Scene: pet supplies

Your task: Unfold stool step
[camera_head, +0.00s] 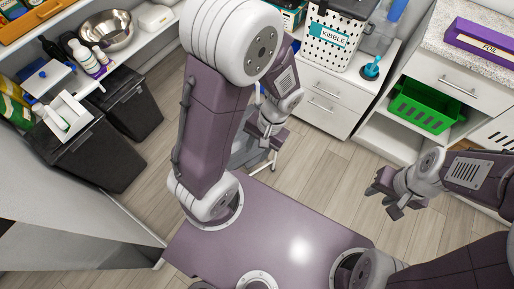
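The stool is mostly hidden behind my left arm. A grey panel (243,153) and a thin pale metal leg below it show, and they look like part of the stool standing on the floor. I cannot tell how its step is set. My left gripper (271,137) points down right over this part, in front of the white drawers. Whether its fingers touch the stool or hold anything is unclear. My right gripper (382,196) is open and empty over the floor at the right, well apart from the stool.
White drawers (325,100) with a kibble container (333,38) on top stand behind. A green basket (424,107) sits in the right cabinet. Wooden floor (310,170) is clear between the grippers.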

